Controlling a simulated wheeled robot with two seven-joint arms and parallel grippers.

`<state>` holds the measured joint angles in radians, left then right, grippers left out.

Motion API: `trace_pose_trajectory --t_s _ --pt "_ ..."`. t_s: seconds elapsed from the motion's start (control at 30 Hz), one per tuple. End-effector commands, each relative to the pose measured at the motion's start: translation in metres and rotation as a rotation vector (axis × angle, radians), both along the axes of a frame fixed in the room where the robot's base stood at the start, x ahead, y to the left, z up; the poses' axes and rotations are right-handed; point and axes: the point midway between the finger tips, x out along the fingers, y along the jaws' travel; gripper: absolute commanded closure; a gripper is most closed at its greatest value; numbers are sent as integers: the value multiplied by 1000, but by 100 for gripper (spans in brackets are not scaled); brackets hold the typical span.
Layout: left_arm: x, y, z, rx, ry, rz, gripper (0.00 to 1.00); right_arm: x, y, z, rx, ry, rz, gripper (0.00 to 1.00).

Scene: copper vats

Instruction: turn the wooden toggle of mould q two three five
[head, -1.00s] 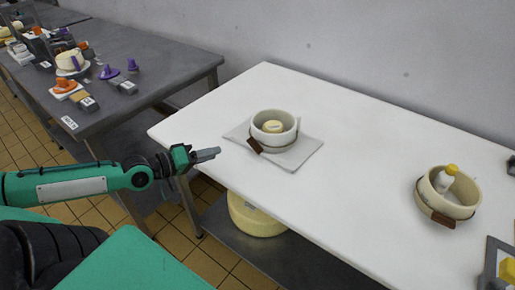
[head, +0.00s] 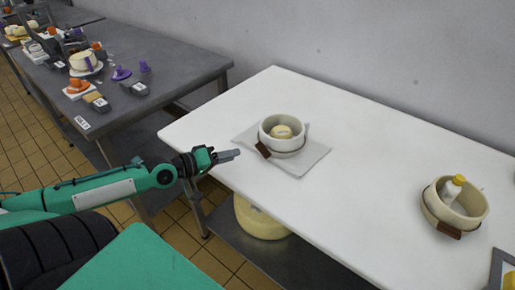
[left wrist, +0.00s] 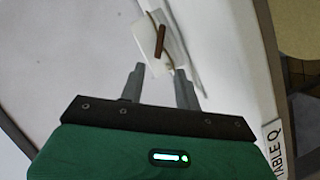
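A cream ring-shaped mould (head: 268,134) with a dark band stands on a grey cloth (head: 317,155) on the white table. Its brown wooden toggle (head: 263,150) hangs on the near left side, and a small yellowish piece (head: 281,131) sits inside. The toggle also shows in the left wrist view (left wrist: 160,41), beyond the fingertips. A second cream mould (head: 472,220) with a brown toggle (head: 448,231) stands at the right. No mould number is readable. My left gripper (head: 238,153) is open and empty, left of the first mould and apart from it; its parted fingers show in the wrist view (left wrist: 159,69).
A grey table (head: 165,65) at the left holds several small items. A yellow cheese wheel (head: 262,220) lies on the shelf below. The white tabletop between the moulds is clear.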

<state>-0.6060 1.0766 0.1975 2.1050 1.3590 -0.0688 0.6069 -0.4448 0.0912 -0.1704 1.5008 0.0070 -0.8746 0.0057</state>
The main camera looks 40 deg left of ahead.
Motion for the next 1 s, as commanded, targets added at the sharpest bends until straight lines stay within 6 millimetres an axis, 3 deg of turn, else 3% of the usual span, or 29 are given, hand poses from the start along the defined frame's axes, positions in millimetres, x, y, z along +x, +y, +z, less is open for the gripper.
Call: trace_pose_trajectory --t_s 0.2,0.7,1.0 --pt "13 -5 -1 -1 -4 1 67 3 -2 -7 -1 -12 3 9" --pt "50 -23 -10 -2 -3 -1 67 -19 -7 -30 -7 5 6 9" --pt "77 -34 -17 -3 -3 -1 67 -19 -9 -37 -9 -4 7 9"
